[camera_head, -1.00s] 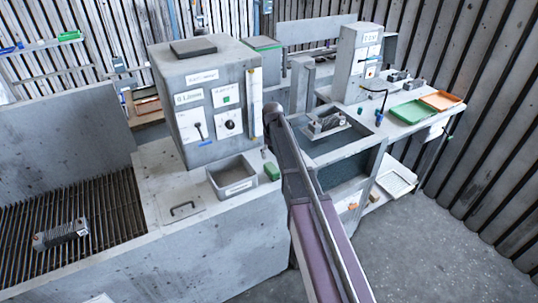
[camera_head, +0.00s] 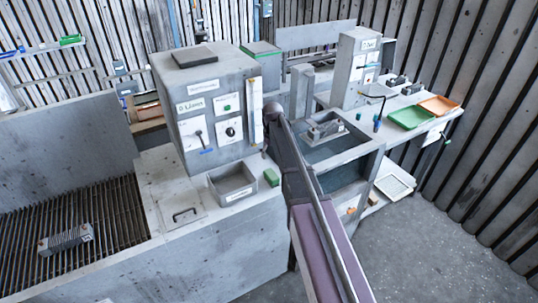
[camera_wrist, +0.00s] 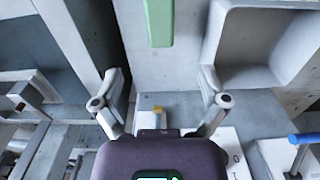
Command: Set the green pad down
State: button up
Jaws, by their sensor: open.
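The green pad (camera_head: 271,177) is a small green block on the grey counter, just right of a grey open bin. In the wrist view the pad (camera_wrist: 159,22) shows at the top, cut off by the frame edge. My gripper (camera_wrist: 162,78) has its two fingers spread wide, with nothing between them. The pad lies beyond the fingertips, apart from both fingers. In the head view my arm passes right of the pad and the gripper is mostly hidden behind it.
The grey bin (camera_head: 233,183) stands close to the pad's left. A control cabinet (camera_head: 207,105) with switches rises behind it. A metal handle (camera_head: 184,214) sits on the counter. A sink-like basin (camera_head: 335,155) is to the right. Green (camera_head: 410,117) and orange (camera_head: 438,105) trays lie at the far right.

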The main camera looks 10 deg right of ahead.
jog(key=shift+s, duration=0.15)
jog(key=s+a+m, duration=0.1)
jog(key=s+m, duration=0.2)
jog(key=s, duration=2.4)
jog(key=shift+s+a+m, duration=0.25)
jog(key=shift+a+m, duration=0.05)
jog(key=shift+f+b, duration=0.7)
jog(key=shift+r, duration=0.1)
jog(key=c, duration=0.5)
